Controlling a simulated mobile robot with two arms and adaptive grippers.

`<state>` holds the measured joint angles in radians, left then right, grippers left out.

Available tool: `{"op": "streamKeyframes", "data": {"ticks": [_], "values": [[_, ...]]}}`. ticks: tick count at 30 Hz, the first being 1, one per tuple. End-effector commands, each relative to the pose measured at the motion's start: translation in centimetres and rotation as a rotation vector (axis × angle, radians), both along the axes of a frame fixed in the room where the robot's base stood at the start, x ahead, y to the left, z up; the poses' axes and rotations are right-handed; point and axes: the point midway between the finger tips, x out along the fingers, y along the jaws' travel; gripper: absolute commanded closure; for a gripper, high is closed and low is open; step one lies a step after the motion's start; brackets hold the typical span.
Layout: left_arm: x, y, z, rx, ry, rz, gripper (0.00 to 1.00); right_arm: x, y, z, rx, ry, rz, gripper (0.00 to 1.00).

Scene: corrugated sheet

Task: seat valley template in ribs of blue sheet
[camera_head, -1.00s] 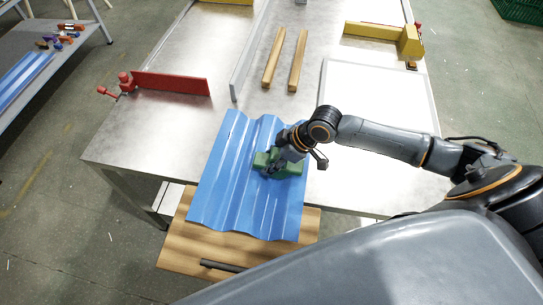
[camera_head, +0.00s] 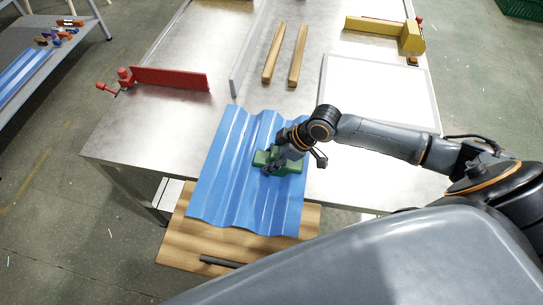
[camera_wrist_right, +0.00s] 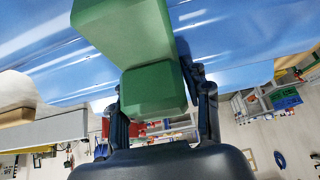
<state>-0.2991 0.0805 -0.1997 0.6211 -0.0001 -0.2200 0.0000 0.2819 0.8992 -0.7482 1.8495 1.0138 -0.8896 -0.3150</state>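The blue corrugated sheet (camera_head: 236,170) lies across the front edge of the metal table and over a wooden surface, its ribs running away from me. The green valley template (camera_head: 290,167) is on the right-hand part of the sheet. My right gripper (camera_head: 275,166) is shut on the template's raised green block; it also shows in the right wrist view, with a finger on each side of the block (camera_wrist_right: 153,92). The template's wider part (camera_wrist_right: 122,30) is against or very near the blue sheet; I cannot tell whether it sits fully in a valley. My left gripper is not in view.
A red stop with a clamp (camera_head: 170,78) stands at the table's left, beside a grey rail (camera_head: 247,50). Two wooden bars (camera_head: 298,56), a yellow angle piece (camera_head: 385,32) and a white panel (camera_head: 378,92) lie farther back. A dark bar (camera_head: 220,262) lies on the wooden surface (camera_head: 180,245).

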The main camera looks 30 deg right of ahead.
Motion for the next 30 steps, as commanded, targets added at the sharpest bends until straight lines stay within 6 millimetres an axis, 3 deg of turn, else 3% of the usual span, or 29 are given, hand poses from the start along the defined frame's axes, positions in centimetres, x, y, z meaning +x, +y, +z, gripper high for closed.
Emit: {"op": "streamKeyframes", "data": {"ticks": [1, 3, 16, 30], "values": [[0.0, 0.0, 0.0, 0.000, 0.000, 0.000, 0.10, 0.0, 0.0, 0.1, 0.001, -0.001, 0.000, 0.39], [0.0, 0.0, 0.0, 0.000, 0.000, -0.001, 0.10, 0.0, 0.0, 0.0, 0.001, -0.001, 0.000, 0.27], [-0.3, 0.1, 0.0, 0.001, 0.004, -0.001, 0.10, -0.3, -0.5, 0.7, -0.002, -0.001, -0.001, 0.27], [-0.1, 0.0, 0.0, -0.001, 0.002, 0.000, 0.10, -3.2, -4.5, 8.4, -0.004, -0.002, 0.000, 0.27]]}}
